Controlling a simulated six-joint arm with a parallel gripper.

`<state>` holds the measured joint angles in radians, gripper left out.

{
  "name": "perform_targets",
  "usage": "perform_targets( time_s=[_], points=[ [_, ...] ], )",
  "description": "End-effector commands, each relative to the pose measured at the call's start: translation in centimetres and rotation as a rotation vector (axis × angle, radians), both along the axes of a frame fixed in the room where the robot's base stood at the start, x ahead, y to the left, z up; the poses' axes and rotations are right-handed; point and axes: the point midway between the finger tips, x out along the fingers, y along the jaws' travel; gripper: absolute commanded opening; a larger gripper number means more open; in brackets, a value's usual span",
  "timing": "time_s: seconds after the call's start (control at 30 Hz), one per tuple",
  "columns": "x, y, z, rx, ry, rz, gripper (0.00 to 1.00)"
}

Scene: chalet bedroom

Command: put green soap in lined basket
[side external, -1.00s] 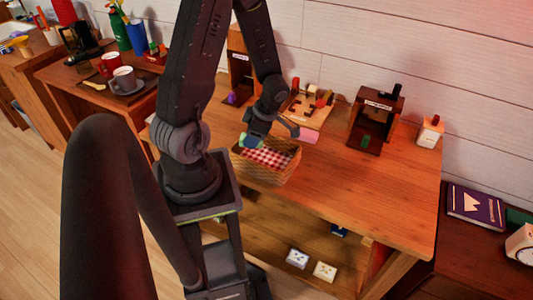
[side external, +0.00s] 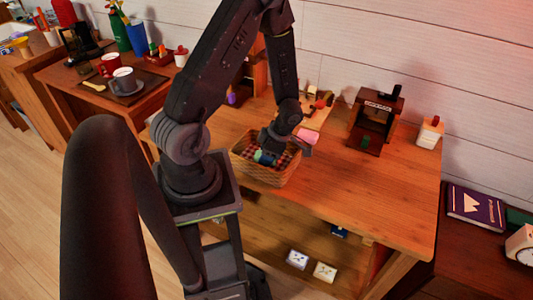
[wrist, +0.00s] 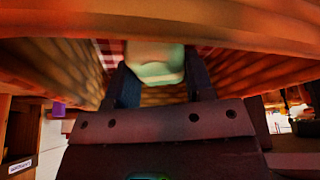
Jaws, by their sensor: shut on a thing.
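The woven basket (side external: 262,174) with a red-and-white checked liner (side external: 283,160) stands on the wooden table, left of its middle. My gripper (side external: 266,157) reaches down into the basket. It is shut on the green soap, a pale green block (wrist: 156,66) seen between the two fingers in the wrist view. In the side view the soap shows only as a small teal-green patch inside the basket, partly hidden by my gripper. Basket walls (wrist: 265,70) surround the fingers in the wrist view. I cannot tell whether the soap touches the liner.
A pink block (side external: 308,136) is just beyond my gripper. A dark wooden stand (side external: 376,122) with a green piece and a white red-topped container (side external: 430,133) stand at the right. The table (side external: 370,190) is clear at its front right.

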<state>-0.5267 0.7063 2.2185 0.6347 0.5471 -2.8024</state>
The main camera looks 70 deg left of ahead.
Motion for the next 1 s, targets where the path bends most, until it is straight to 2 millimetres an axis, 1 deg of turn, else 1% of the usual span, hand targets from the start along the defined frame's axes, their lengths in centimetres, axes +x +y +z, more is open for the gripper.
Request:
perform_targets(
  time_s=[0.07,0.1,0.37,0.6,0.73,0.87,1.0],
  points=[
    [0.0,0.0,-0.2,-0.001,0.001,-0.001,0.2],
    [0.0,0.0,-0.3,0.0,0.001,-0.001,0.49],
    [0.0,0.0,-0.3,0.0,0.0,0.0,0.74],
    [0.0,0.0,-0.2,0.0,0.0,0.0,0.74],
    [0.3,0.0,0.6,0.002,-0.003,-0.001,0.74],
    [1.0,-0.3,2.6,0.005,-0.005,0.0,0.74],
    [2.1,-0.8,5.4,0.004,-0.006,0.0,0.74]
  ],
)
